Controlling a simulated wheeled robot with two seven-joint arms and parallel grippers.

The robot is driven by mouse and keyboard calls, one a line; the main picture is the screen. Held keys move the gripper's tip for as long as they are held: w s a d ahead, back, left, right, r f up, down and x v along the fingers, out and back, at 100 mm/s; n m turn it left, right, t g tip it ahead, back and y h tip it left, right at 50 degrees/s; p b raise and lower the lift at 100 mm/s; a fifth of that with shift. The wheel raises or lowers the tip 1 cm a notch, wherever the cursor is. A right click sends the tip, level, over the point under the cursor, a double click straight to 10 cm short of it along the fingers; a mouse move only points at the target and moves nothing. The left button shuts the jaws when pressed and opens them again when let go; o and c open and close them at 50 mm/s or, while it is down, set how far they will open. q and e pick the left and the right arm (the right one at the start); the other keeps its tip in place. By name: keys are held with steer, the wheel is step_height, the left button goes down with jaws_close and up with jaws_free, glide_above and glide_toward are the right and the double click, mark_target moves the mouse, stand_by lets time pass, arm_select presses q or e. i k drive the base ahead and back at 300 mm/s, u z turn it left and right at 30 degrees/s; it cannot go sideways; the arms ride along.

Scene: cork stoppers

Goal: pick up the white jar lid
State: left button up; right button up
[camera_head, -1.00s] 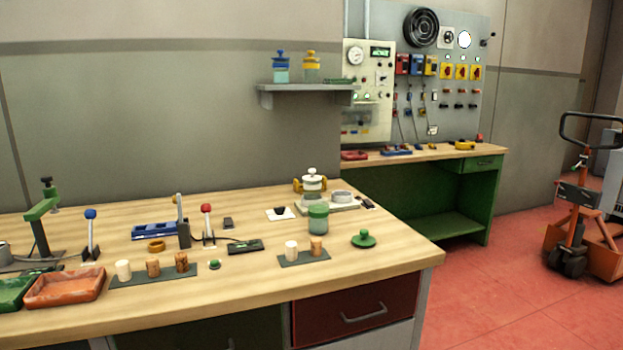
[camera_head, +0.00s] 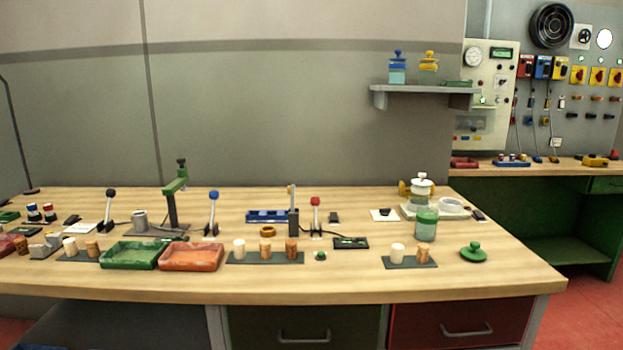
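A white lid with a round knob (camera_head: 422,187) is at the right rear of the workbench, above a pale grey base (camera_head: 405,212). What is directly under the lid is partly hidden by a greenish glass jar (camera_head: 427,226) standing in front. A yellow part (camera_head: 404,187) sits just left of the lid. A green lid with a knob (camera_head: 473,252) lies on the bench to the front right. Neither of my grippers is in view.
Green (camera_head: 130,266) and orange (camera_head: 192,268) trays lie at the front. Upright levers and a green press (camera_head: 174,190) rise behind.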

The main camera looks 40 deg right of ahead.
mark_target(422, 182)
steer(key=u, duration=2.4)
steer(key=k, duration=2.65)
steer(key=z, duration=0.9)
